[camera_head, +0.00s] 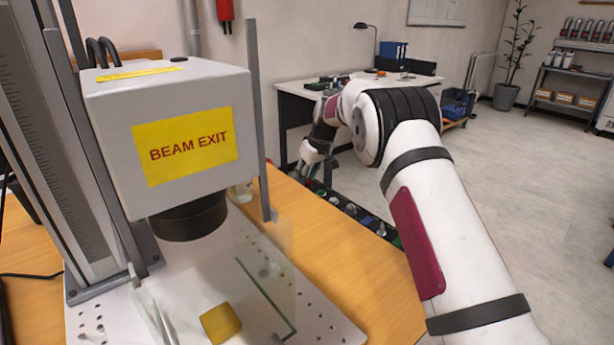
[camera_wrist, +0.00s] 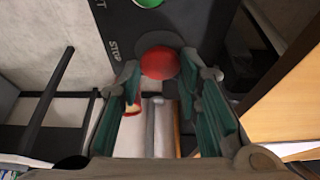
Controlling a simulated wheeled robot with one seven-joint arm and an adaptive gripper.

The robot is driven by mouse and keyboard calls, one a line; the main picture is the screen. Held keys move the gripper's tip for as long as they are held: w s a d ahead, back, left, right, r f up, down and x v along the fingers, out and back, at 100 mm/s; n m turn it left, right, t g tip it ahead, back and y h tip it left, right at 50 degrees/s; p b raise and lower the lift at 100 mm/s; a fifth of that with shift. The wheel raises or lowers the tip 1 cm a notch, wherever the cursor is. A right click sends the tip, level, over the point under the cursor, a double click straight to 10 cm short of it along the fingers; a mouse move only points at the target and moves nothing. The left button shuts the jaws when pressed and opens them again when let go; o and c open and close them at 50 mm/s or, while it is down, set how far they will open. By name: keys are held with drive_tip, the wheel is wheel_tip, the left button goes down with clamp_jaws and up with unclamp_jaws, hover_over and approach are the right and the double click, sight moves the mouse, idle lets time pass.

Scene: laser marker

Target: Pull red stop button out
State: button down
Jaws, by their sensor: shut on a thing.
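The red stop button (camera_wrist: 160,63) sits on a dark control panel (camera_wrist: 112,22) in the wrist view, beside the printed word STOP. My gripper (camera_wrist: 160,80) is at the button, with one finger on each side of it, shut on it. In the head view my gripper (camera_head: 306,172) is at the far end of my arm, by the dark panel (camera_head: 345,208) along the edge of the wooden table. The button itself cannot be made out in the head view.
A green button (camera_wrist: 148,3) is above the red one in the wrist view. The laser head (camera_head: 190,130) marked BEAM EXIT stands at left over a perforated plate with a yellow block (camera_head: 221,323). A white desk (camera_head: 290,88) stands behind my gripper. Open floor lies at right.

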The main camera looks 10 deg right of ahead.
drive_tip(key=shift+r+p, duration=0.55)
drive_tip(key=shift+r, duration=0.05)
drive_tip(key=c, duration=1.2)
unclamp_jaws()
drive_tip(key=shift+r, duration=0.1)
drive_tip(key=v, duration=1.1)
drive_tip(key=shift+s+d+r, duration=0.1)
drive_tip(key=shift+s+r, duration=0.1)
drive_tip(key=shift+r, duration=0.1)
